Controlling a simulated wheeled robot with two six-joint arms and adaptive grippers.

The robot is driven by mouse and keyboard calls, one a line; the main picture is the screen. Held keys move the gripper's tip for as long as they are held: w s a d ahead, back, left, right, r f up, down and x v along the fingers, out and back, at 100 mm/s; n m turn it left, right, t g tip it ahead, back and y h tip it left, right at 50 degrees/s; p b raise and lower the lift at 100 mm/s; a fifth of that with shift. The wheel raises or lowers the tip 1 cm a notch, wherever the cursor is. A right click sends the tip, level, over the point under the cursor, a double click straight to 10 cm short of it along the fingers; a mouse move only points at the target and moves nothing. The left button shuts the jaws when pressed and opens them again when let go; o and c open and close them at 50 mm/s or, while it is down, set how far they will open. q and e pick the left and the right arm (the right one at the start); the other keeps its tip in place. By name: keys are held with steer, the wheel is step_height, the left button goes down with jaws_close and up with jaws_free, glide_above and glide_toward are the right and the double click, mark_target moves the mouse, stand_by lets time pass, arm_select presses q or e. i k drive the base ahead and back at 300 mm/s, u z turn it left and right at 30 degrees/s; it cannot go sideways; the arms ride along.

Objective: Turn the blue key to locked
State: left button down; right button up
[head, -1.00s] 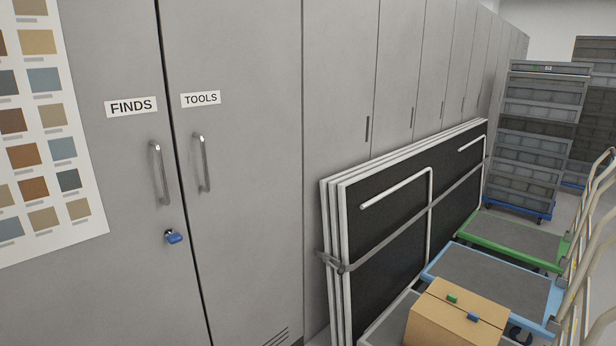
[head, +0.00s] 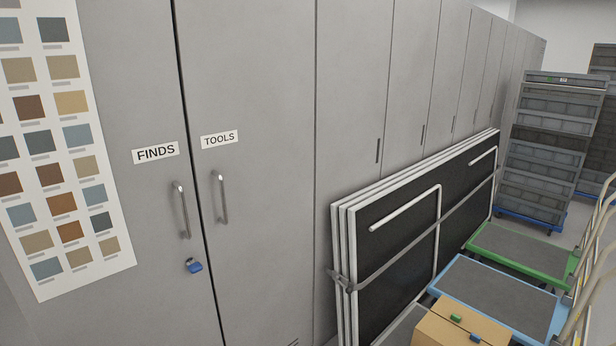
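The blue key (head: 194,267) sits in a lock on the grey FINDS cabinet door (head: 150,215), below that door's handle (head: 181,210). Its head looks slightly tilted, and I cannot tell from this distance whether it stands at locked. The FINDS door and the TOOLS door (head: 255,230) beside it look shut, with a dark seam between them. Neither of my grippers shows in the head view.
A colour chart (head: 62,140) hangs at the left. Strapped folding panels (head: 400,240) lean on the cabinets at the right. Beyond are a green cart (head: 515,246), a blue cart (head: 495,295), a cardboard box (head: 450,331) and stacked grey crates (head: 545,150).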

mark_target(194, 268)
steer(key=z, duration=1.1)
steer(key=i, duration=1.7)
steer(key=u, duration=0.9)
